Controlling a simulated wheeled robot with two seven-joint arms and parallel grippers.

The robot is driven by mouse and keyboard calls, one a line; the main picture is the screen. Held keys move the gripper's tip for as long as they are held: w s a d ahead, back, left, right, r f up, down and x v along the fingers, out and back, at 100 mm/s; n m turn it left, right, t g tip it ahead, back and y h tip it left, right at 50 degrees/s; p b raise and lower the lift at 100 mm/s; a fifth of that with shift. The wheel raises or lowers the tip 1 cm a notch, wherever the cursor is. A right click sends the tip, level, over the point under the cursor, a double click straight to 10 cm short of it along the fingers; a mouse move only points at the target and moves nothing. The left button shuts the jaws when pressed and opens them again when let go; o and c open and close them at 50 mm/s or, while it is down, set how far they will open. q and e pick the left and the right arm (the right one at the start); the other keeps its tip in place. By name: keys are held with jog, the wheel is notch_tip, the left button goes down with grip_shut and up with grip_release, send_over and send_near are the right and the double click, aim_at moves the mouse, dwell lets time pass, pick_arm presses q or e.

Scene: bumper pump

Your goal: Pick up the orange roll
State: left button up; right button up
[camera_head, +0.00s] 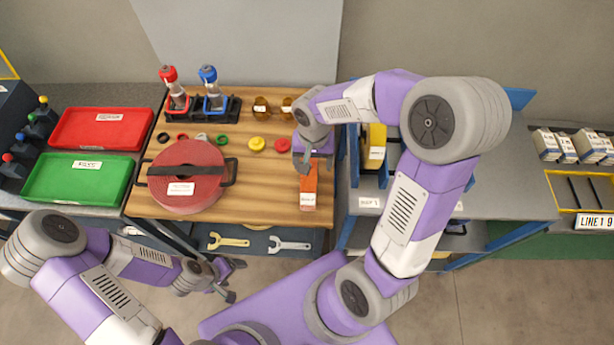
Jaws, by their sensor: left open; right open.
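The orange roll (309,184) lies at the right front of the wooden tabletop (240,204), with a white label at its near end. My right gripper (313,168) is open, pointing down over the far end of the roll and hiding that end. I cannot tell whether its fingers touch the roll. My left gripper (228,282) is open and empty, low in front of the table's front edge and away from the roll.
Red (168,78) and blue (208,76) topped bottles stand at the back.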

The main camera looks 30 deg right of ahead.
notch_tip(320, 180, down, 8)
jog(key=w, duration=0.1)
jog(key=shift+a+r, duration=0.15)
jog(key=shift+r, duration=0.1)
jog(key=shift+w+r, duration=0.1)
jog(key=shift+w, duration=0.05)
grip_shut()
dwell(0.3)
